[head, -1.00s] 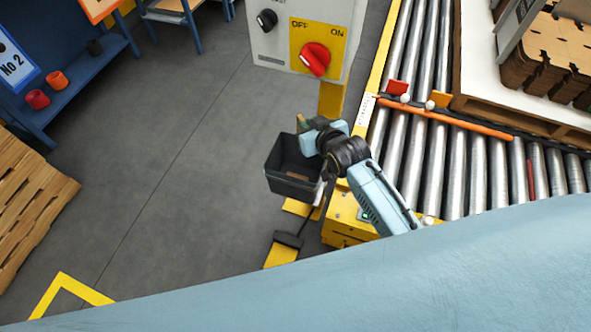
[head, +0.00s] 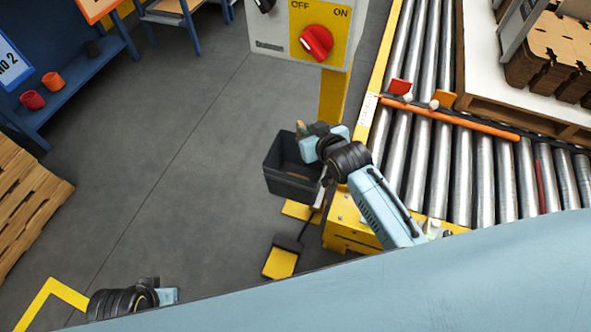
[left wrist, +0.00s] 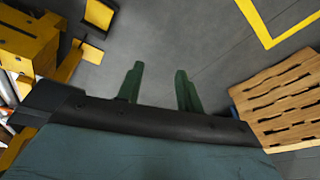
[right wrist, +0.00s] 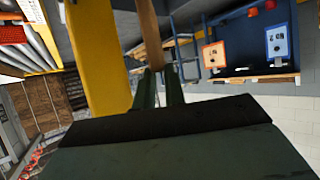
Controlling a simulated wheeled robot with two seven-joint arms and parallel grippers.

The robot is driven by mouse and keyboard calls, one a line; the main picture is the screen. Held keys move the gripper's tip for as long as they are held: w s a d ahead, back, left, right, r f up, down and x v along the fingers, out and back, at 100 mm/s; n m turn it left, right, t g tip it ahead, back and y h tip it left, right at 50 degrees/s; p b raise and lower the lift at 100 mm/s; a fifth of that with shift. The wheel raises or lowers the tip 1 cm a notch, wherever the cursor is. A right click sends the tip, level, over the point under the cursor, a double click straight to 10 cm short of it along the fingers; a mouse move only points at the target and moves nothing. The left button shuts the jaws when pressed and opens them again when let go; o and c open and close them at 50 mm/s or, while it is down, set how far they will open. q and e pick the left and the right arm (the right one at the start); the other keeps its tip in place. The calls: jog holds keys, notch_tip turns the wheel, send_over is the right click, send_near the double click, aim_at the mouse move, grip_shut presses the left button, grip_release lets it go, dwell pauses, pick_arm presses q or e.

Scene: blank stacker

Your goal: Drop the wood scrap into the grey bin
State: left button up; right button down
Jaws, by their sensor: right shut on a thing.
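The grey bin (head: 285,182) is a dark, open-topped box beside the yellow post in the head view. My right gripper (head: 306,133) is above its far right rim. It is shut on the wood scrap (head: 301,127), whose tip just shows there. In the right wrist view the wood scrap (right wrist: 150,35) is a long brown stick between the fingers of my right gripper (right wrist: 158,85). My left gripper (head: 172,296) is low at the left in the head view, far from the bin. In the left wrist view my left gripper (left wrist: 160,85) is open and empty.
A switch box (head: 318,40) with a red knob stands on a yellow post (head: 332,98) behind the bin. A roller conveyor (head: 440,170) runs at the right. A yellow pedal (head: 281,262) is on the floor. Wooden pallets (head: 30,205) lie at the left. The middle floor is clear.

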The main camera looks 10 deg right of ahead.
pick_arm(q)
jog(key=shift+d+r, duration=0.15)
jog(key=shift+r, duration=0.25)
pick_arm(e)
jog(key=shift+f, duration=0.1)
jog(key=c, duration=1.4)
grip_release()
